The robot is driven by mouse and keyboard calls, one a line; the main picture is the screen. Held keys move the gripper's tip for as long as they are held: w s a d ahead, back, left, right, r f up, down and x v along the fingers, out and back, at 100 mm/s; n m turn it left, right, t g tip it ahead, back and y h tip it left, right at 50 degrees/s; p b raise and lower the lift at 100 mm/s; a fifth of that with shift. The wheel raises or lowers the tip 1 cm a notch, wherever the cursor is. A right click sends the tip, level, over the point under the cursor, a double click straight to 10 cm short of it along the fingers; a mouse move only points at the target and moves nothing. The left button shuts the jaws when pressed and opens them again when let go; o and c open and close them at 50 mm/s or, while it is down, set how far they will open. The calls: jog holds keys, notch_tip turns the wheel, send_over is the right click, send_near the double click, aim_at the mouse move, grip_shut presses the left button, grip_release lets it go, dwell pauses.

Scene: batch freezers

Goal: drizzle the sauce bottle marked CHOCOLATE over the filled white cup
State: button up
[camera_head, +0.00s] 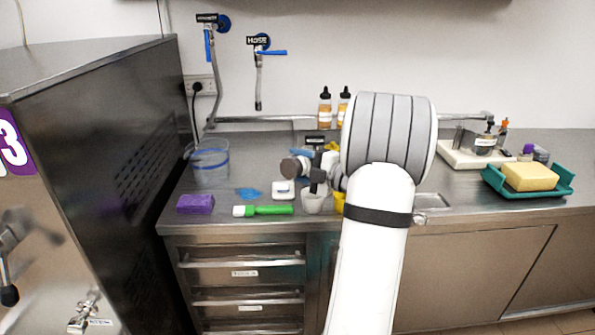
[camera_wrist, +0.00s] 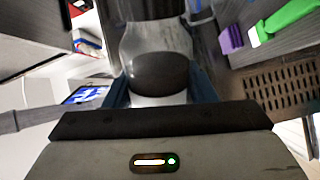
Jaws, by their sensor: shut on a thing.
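A white cup (camera_head: 313,204) stands upright on the counter near its front edge; its contents are not clear. My gripper (camera_head: 317,176) is just above the cup, largely behind my arm. In the wrist view, my gripper (camera_wrist: 160,92) is shut on what looks like the sauce bottle (camera_wrist: 157,74), its dark round end facing the camera. In the head view a brown round end (camera_head: 290,168) shows left of the gripper, so the bottle appears tilted. Its marking is not readable and its tip cannot be made out.
Two sauce bottles (camera_head: 325,108) stand at the back. A purple sponge (camera_head: 195,204), green brush (camera_head: 268,210) and small white container (camera_head: 283,189) lie left of the cup. A clear bucket (camera_head: 210,165) stands further left. A teal tray (camera_head: 500,185) with a yellow sponge is at right.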

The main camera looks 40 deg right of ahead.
jog(key=shift+r+n+b, duration=0.65)
jog(key=shift+n+b, duration=0.65)
jog(key=shift+b, duration=0.95)
jog(key=shift+r+n, duration=0.25)
jog(key=shift+n, duration=0.05)
jog(key=shift+b, duration=0.8)
jog(key=shift+r+n+b, duration=0.3)
jog(key=shift+n+b, duration=0.3)
jog(key=shift+b, duration=0.05)
jog(key=shift+r+n+b, duration=0.25)
jog(key=shift+n+b, duration=0.15)
jog(key=shift+b, duration=0.2)
jog(key=shift+r+n+b, duration=0.3)
jog(key=shift+n+b, duration=0.1)
jog(key=shift+b, duration=0.25)
jog(key=shift+r+n+b, duration=0.15)
jog(key=shift+n+b, duration=0.15)
jog(key=shift+b, duration=0.1)
jog(key=shift+r+n+b, duration=0.4)
jog(key=shift+n+b, duration=0.1)
jog(key=shift+b, duration=0.2)
jog(key=shift+r, duration=0.1)
